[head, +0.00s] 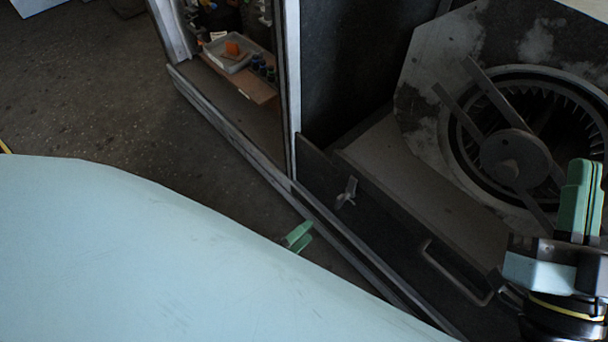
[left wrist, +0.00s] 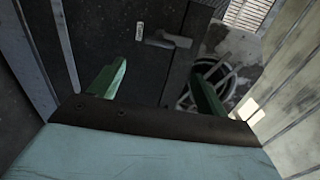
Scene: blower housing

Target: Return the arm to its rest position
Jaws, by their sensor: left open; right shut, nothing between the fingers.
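My left gripper (head: 298,237) shows only as green fingertips past the edge of a large pale blue surface, which seems to be my own arm and hides the rest. In the left wrist view its two green fingers (left wrist: 158,87) stand wide apart with nothing between them. It is in front of the dark housing panel, left of and below the latch (head: 346,193). My right gripper (head: 581,198) is at the right edge of the head view, in front of the blower housing (head: 430,65). Its green fingers point up, are shut together and hold nothing.
The round fan (head: 515,160) with crossed bars sits in the housing at right. A bar handle (head: 455,275) sticks out of the lower panel. An open cabinet bay holds a grey tray (head: 230,62) with an orange item. Bare dark floor (head: 100,110) lies at left.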

